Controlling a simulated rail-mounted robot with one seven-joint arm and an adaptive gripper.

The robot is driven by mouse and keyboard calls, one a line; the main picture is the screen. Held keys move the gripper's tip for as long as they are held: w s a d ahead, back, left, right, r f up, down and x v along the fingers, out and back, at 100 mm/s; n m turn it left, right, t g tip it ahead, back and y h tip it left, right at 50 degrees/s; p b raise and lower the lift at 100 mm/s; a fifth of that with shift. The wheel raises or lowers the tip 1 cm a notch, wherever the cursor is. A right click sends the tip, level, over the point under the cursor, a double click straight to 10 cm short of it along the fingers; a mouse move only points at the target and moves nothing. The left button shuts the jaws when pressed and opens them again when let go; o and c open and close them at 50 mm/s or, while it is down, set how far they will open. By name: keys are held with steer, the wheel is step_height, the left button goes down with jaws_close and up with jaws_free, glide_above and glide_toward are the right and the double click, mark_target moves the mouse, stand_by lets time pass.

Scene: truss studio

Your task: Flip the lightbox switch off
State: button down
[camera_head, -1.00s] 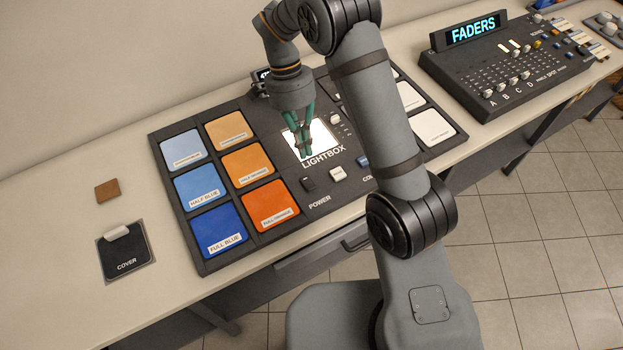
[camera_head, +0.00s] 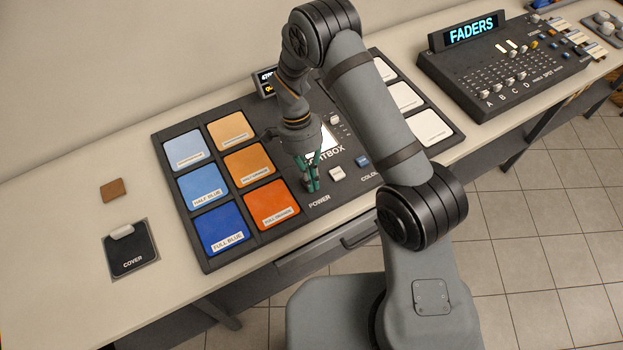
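The lightbox console (camera_head: 187,222) is a dark panel on the bench. Its lit white lightbox square (camera_head: 327,137) shows partly behind my wrist and fingers. The POWER label (camera_head: 319,201) is near the console's front edge. My gripper (camera_head: 312,188) points down just above that label, its green fingers drawn together at the tips with nothing seen in them. It covers the spot of the black power switch, so the switch and its position are hidden. I cannot tell whether the fingertips touch it.
A pale button (camera_head: 337,174) and a blue one (camera_head: 362,161) sit right of my gripper. Blue and orange gel tiles (camera_head: 272,203) lie to its left. A COVER switch plate (camera_head: 131,250) and brown square (camera_head: 113,190) are further left; a FADERS desk (camera_head: 500,75) stands right.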

steer(key=shift+f, duration=0.1)
steer(key=shift+s+f+b, duration=0.15)
steer(key=shift+f+b, duration=0.2)
steer(key=shift+b, duration=0.3)
steer(key=shift+s+d+b, duration=0.15)
steer(key=shift+s+b, duration=0.05)
steer(key=shift+b, duration=0.2)
steer(key=shift+w, duration=0.2)
steer(key=shift+w+a+r, duration=0.25)
steer(key=shift+w+a, duration=0.05)
steer(key=shift+w, duration=0.2)
